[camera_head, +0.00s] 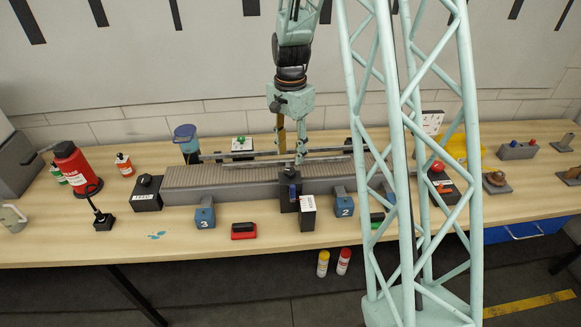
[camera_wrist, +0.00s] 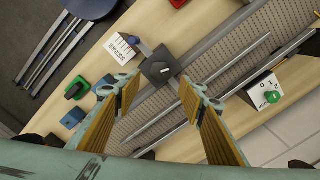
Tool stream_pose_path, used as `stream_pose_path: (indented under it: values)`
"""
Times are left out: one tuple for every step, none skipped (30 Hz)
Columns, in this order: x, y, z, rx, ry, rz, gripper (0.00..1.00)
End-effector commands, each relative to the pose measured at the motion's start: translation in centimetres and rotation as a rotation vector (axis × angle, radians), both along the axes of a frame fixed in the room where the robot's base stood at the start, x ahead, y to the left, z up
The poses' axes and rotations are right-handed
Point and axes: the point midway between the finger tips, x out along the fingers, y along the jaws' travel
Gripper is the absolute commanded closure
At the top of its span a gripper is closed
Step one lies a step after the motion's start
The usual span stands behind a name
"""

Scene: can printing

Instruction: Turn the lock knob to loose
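A dark square block with a black knob (camera_wrist: 160,68) sits at the long ribbed bed, seen top-down in the wrist view; it seems to be the lock knob. In the head view this dark block (camera_head: 289,197) stands at the bed's front side, partly behind a white-labelled block. My gripper (camera_wrist: 160,80) is open and empty, pointing down. In the wrist view its fingers lie to the left and right below the knob, with a gap between them. In the head view my gripper (camera_head: 291,158) hangs just above the block. The knob's lock marking cannot be read.
A white-labelled block (camera_head: 307,213) stands close in front of the knob block. A box with a green knob (camera_head: 240,145) is behind the bed. Blue blocks (camera_head: 204,215) and a red-and-black piece (camera_head: 243,231) lie along the table front.

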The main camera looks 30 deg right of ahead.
Motion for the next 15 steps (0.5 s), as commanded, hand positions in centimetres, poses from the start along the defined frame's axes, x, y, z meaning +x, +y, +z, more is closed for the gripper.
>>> stream_pose_path:
  values:
    - [-0.1,0.0,-0.6,0.001,0.003,0.0,0.63]
    - [-0.1,0.0,-0.9,0.001,0.002,0.0,0.63]
    - [0.0,0.0,-1.3,0.0,0.002,0.0,0.63]
    - [-0.1,0.0,-1.6,0.0,0.002,0.0,0.63]
    - [-0.1,0.0,-1.9,0.0,0.002,0.0,0.63]
    - [-0.1,0.0,-2.3,0.0,0.002,0.0,0.63]
    - [0.0,0.0,-2.6,0.0,0.002,0.0,0.63]
    - [0.0,0.0,-3.0,0.0,0.002,0.0,0.63]
    - [-0.1,0.0,-3.4,0.001,0.002,0.0,0.63]
    - [-0.1,0.0,-3.7,0.001,0.003,0.0,0.63]
    - [-0.1,0.0,-3.9,0.001,0.002,0.0,0.63]
    - [-0.1,0.0,-4.3,0.0,0.002,0.0,0.63]
    - [-0.1,0.0,-4.6,0.0,0.002,0.0,0.63]
    - [-0.1,0.0,-4.9,0.0,0.002,0.0,0.63]
    - [-0.1,0.0,-5.2,0.001,0.003,0.0,0.63]
